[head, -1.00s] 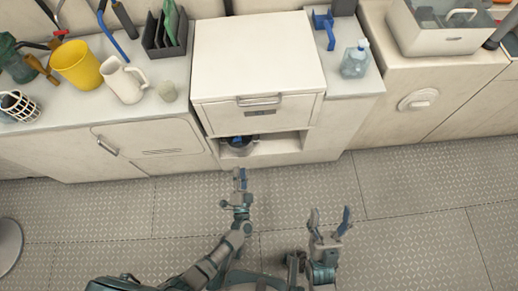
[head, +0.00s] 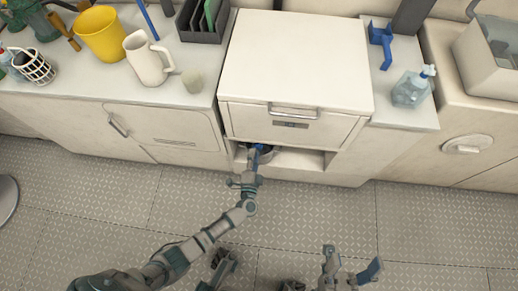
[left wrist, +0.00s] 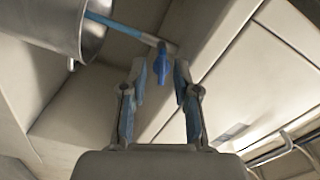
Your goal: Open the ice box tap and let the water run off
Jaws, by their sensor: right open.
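The white ice box (head: 295,65) stands in the counter with its lid down, above an open recess. In the left wrist view a blue tap lever (left wrist: 162,58) sits at the end of a pale and blue pipe (left wrist: 118,27). A grey metal container (left wrist: 50,25) is beside the pipe. My left gripper (head: 255,158) reaches into the recess mouth. Its fingers (left wrist: 161,78) are open, with the lever between or just beyond the tips; contact cannot be told. In the head view my arm partly hides the tap and container. My right gripper (head: 352,268) is open and empty above the floor.
The recess's right part (head: 300,160) is empty. A yellow bucket (head: 100,35), a white jug (head: 146,58) and a cup (head: 193,80) stand on the left counter. A spray bottle (head: 411,90) and blue bracket (head: 381,45) are to the right. The plated floor (head: 440,225) is clear.

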